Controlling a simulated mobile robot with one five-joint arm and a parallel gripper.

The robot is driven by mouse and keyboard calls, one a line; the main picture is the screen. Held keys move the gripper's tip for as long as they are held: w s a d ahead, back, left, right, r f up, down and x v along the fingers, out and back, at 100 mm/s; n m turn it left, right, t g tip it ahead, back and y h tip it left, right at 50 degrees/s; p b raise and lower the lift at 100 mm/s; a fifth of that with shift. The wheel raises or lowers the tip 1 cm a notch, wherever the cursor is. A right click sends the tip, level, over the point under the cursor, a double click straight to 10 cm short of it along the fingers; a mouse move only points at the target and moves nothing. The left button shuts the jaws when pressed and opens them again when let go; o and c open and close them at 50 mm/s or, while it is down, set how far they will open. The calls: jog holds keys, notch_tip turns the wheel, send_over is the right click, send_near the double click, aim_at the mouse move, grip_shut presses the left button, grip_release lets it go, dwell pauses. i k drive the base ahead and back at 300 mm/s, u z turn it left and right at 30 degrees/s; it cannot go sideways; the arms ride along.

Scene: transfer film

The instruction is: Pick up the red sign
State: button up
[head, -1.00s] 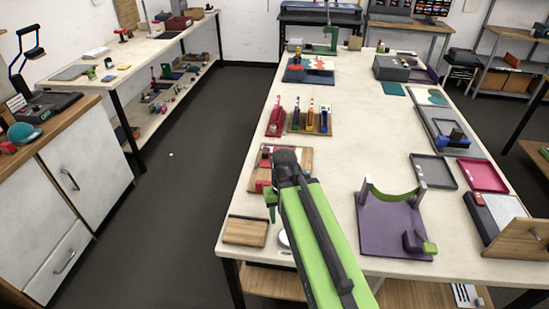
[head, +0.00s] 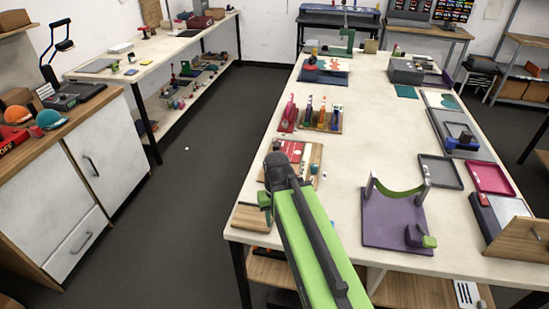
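A red piece with white lettering, which looks like the red sign (head: 16,139), lies on the wooden counter at the far left. It is cut off by the picture's left edge. My arm reaches forward from the bottom over the near left corner of the long table. Only a small green and dark part of my gripper (head: 265,201) shows beside the arm's dark end. Its fingers are hidden or too small to make out. It is far to the right of the red piece, with the aisle between them.
An orange helmet (head: 17,109) and a teal helmet (head: 50,118) sit close behind the red piece. The white cabinet (head: 110,165) stands below the counter (head: 85,112).

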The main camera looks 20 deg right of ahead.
aim_at(293, 149)
jog(key=u, duration=0.75)
jog(key=k, duration=1.25)
jog(key=u, duration=0.95)
jog(key=i, duration=0.85)
jog(key=z, duration=0.3)
jog(key=i, duration=2.25)
jog(key=z, duration=0.85)
jog(key=i, duration=1.8)
jog(key=z, duration=1.4)
jog(key=i, duration=1.1)
jog(key=z, duration=0.5)
jog(key=k, duration=0.75)
jog(key=z, duration=0.2)
jog(key=i, duration=0.75)
